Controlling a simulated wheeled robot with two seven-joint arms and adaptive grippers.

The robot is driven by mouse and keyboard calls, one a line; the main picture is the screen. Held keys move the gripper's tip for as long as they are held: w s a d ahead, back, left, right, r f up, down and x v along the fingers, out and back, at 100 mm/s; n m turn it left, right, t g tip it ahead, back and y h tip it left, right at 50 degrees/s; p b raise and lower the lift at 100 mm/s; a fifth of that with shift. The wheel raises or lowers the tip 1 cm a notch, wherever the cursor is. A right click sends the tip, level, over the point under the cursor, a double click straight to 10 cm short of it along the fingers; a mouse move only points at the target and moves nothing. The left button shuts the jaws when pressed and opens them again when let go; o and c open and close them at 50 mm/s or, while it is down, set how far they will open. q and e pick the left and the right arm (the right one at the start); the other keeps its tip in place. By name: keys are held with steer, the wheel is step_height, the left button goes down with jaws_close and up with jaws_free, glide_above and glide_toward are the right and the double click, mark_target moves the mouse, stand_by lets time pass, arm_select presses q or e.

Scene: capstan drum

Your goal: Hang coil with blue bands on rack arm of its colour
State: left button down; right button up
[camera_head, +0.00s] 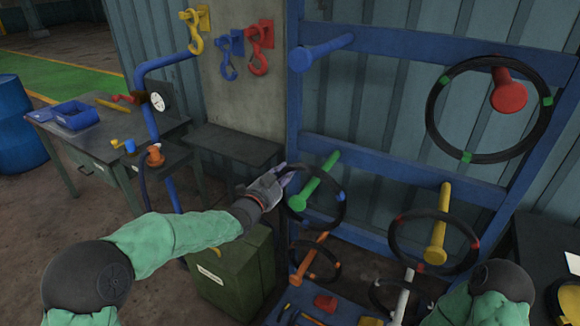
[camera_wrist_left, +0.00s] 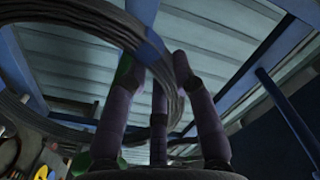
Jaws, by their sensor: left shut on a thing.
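My left gripper (camera_head: 288,176) is shut on the upper left edge of a black coil with blue bands (camera_head: 341,207). In the left wrist view the coil's dark strands (camera_wrist_left: 165,62) pass between the fingers (camera_wrist_left: 160,105). The coil is at the green rack arm (camera_head: 318,180), which crosses its opening in the head view; I cannot tell whether it is threaded on it. The blue rack arm (camera_head: 322,50) is bare, at the upper left of the rack. My right gripper is out of view; only its arm shows at the lower right.
A coil with green bands (camera_head: 432,128) hangs on the red arm (camera_head: 508,92). A coil with red bands (camera_head: 474,246) is at the yellow arm (camera_head: 437,225). A smaller coil (camera_head: 338,268) is at the orange arm (camera_head: 309,262). A green box (camera_head: 230,266) stands below my left gripper.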

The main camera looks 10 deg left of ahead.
arm_select(q)
steer(key=r+p+v, duration=0.1)
steer(key=p+v, duration=0.1)
steer(key=v, duration=1.8)
steer(key=shift+s+a+r, duration=0.15)
steer(key=shift+s+r, duration=0.2)
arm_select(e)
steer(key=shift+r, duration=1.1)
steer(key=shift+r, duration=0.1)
